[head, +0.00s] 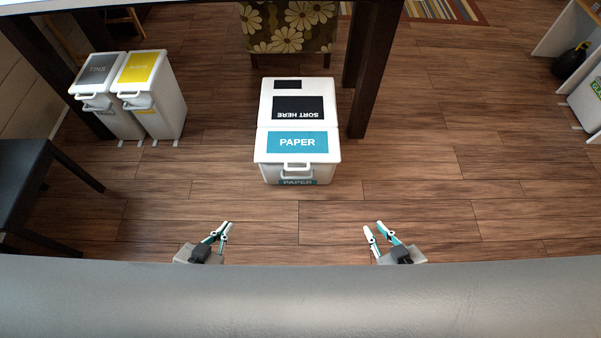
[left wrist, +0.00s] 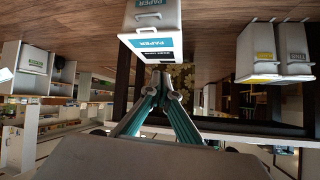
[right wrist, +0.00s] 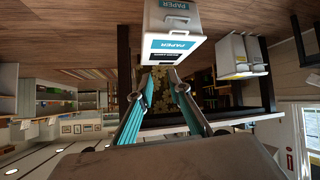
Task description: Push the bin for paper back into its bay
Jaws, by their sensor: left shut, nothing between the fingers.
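The paper bin (head: 297,142) is a white box with a blue PAPER label and a black SORT HERE panel on its lid. It stands upright on the wood floor ahead of me, its handle side facing me. It shows at the top of the left wrist view (left wrist: 152,38) and the right wrist view (right wrist: 173,50). My left gripper (head: 227,227) is shut and empty, nearer to me than the bin and left of it. My right gripper (head: 374,228) is open and empty, nearer and right of the bin. Neither touches it. I cannot make out its bay.
A grey-labelled TINS bin (head: 105,98) and a yellow-labelled bin (head: 150,92) stand at the left. A dark table leg (head: 368,75) rises just right of the paper bin. A flowered chair (head: 287,28) is behind it. A dark stool (head: 30,190) is at far left. Floor before me is clear.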

